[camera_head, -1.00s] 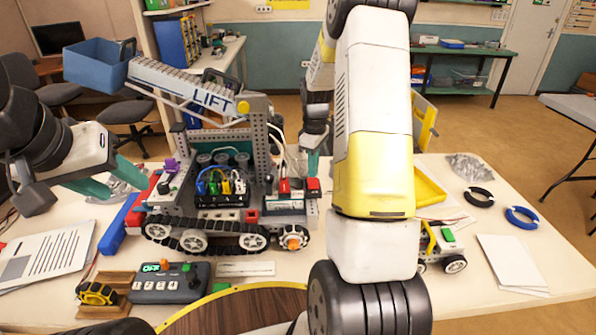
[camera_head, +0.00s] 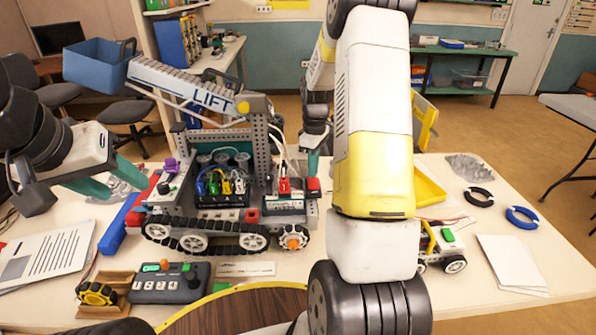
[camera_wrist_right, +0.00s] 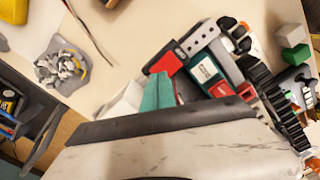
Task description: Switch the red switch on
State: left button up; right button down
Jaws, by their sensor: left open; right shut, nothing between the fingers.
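A tracked robot model (camera_head: 205,218) with a lifting arm marked LIFT stands on the table. A red part (camera_head: 284,186) sits on the dark-and-white box at its right end, and a red block (camera_head: 313,187) is at that box's right edge. I cannot tell which is the red switch. My right gripper (camera_head: 312,172) is shut and empty, its teal tips just above or touching the red block. The right wrist view shows its teal fingers (camera_wrist_right: 158,92) beside that block (camera_wrist_right: 167,62); contact is unclear. My left gripper (camera_head: 118,190) is open and empty at the left.
A grey control box (camera_head: 170,284) with an orange knob lies in front of the model. A small wheeled car (camera_head: 442,250), a yellow tray (camera_head: 428,188), black and blue rings (camera_head: 522,217) and white paper (camera_head: 512,262) lie to the right. My right arm blocks the centre.

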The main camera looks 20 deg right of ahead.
aim_at(313, 179)
jog(key=shift+f, duration=0.95)
dwell(0.9)
jog(key=shift+r, duration=3.5)
jog(key=s+a+r+m+t, duration=0.2)
jog(key=s+a+r, duration=0.25)
jog(key=r, duration=0.25)
jog(key=s+a+r+m+t, duration=0.1)
jog(key=s+a+r+m, duration=0.15)
jog(key=s+r, duration=0.35)
jog(key=s+a+r+m+t+y, duration=0.1)
jog(key=s+a+r+m, duration=0.1)
jog(key=s, duration=0.5)
jog(key=s+a+r+m+t+y, duration=0.1)
jog(key=s+a+r+m+t, duration=0.1)
jog(key=s+a, duration=0.3)
jog(key=s, duration=0.3)
jog(key=shift+r, duration=0.3)
